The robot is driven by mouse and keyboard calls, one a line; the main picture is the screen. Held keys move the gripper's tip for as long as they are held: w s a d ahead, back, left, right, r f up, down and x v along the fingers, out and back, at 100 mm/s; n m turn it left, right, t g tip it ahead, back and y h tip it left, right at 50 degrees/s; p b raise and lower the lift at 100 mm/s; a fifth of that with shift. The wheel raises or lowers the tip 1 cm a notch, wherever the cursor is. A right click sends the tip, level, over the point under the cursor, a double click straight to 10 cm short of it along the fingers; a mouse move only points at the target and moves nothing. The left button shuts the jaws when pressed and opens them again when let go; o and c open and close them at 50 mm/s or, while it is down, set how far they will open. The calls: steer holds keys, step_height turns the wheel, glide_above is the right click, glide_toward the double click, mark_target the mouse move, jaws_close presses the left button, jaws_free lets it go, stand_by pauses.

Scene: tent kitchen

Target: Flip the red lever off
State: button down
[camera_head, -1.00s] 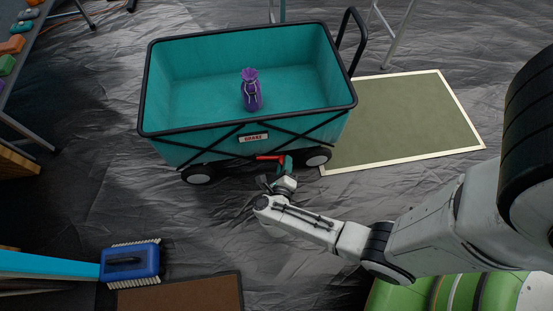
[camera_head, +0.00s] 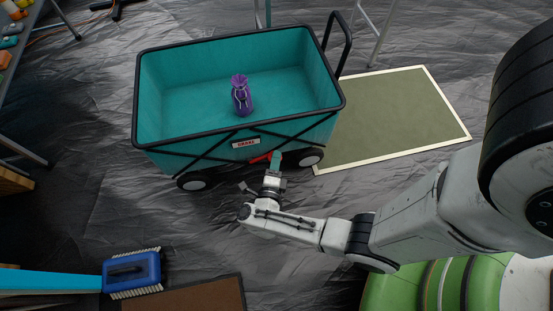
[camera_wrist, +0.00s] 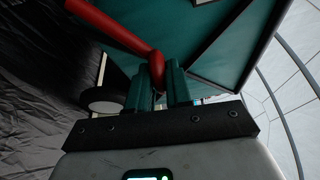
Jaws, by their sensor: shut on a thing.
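A teal wagon (camera_head: 180,143) with black trim stands on the dark floor sheet. The red lever (camera_head: 260,158) sits low on its near side, below the label, close to the right front wheel. My gripper (camera_head: 276,160) reaches the lever's right end. In the wrist view, the red lever (camera_wrist: 112,27) slants from the upper left down to a rounded end between the green fingers of my gripper (camera_wrist: 160,85). The fingers are shut on that end. The lever's mounting on the wagon is hard to make out.
A purple drawstring bag (camera_head: 241,97) stands inside the wagon. A green mat (camera_head: 390,115) with a pale border lies to the right. A blue brush (camera_head: 132,272) and a brown mat (camera_head: 190,297) lie at the lower left. Open floor surrounds the wagon's front left.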

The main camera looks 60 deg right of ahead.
steer(key=shift+w+r, duration=0.1)
steer(key=shift+r, duration=0.15)
steer(key=c, duration=1.1)
jaws_free()
steer(key=shift+a, duration=0.1)
steer(key=shift+a, duration=0.1)
steer(key=v, duration=1)
steer(key=shift+a+f+p, duration=0.1)
steer(key=shift+a+p, duration=0.2)
steer(key=shift+p, duration=0.05)
